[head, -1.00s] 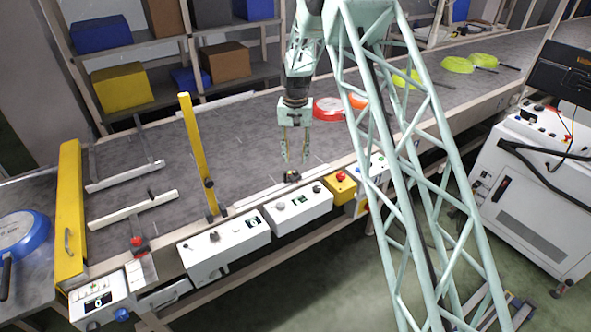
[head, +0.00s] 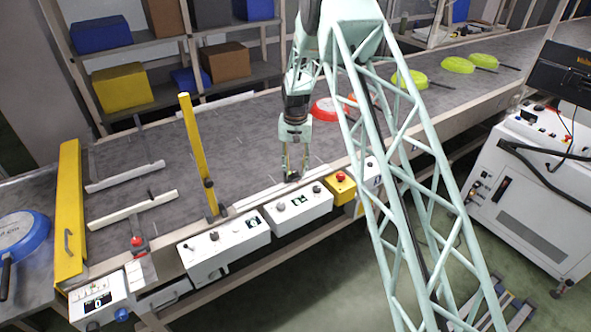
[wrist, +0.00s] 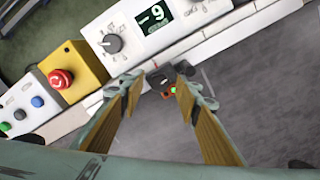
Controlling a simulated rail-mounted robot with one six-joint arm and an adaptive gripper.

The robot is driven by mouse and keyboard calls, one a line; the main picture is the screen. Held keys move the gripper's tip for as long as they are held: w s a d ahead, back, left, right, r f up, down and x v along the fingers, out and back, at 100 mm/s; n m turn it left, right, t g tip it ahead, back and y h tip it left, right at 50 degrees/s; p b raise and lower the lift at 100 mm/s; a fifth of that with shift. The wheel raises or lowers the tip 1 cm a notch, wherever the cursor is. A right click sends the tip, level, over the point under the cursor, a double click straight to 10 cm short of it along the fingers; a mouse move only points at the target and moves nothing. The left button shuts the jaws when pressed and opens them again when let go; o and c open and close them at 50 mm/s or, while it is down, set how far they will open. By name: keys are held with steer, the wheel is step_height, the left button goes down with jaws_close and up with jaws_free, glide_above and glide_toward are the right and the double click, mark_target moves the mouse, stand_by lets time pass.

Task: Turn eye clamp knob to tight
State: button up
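A small dark eye clamp knob (wrist: 158,79) sits by the conveyor's edge rail, with a small body carrying red and green lights just below it in the wrist view. In the head view the dark sensor piece (head: 293,177) shows only as a small shape at my fingertips. My gripper (wrist: 158,84) is open, one finger on each side of the knob, with a visible gap to it on both sides. In the head view my gripper (head: 293,173) points down at the belt's near edge. I cannot tell which way the knob is turned.
A white control box (head: 298,207) with a dial and display stands close by the knob. A yellow box with a red emergency button (head: 340,189) is beside it. A yellow upright post (head: 197,150) stands to the left. A red pan (head: 326,109) lies on the belt behind.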

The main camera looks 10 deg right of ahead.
steer(key=c, duration=0.8)
steer(key=shift+c, duration=0.2)
steer(key=shift+m, duration=0.6)
steer(key=m+b, duration=0.1)
steer(key=m, duration=0.2)
steer(key=m+b, duration=0.1)
steer(key=m, duration=0.2)
steer(key=shift+m, duration=0.3)
steer(key=m, duration=0.5)
steer(key=shift+b, duration=0.35)
steer(key=shift+m, duration=2.4)
steer(key=o, duration=0.8)
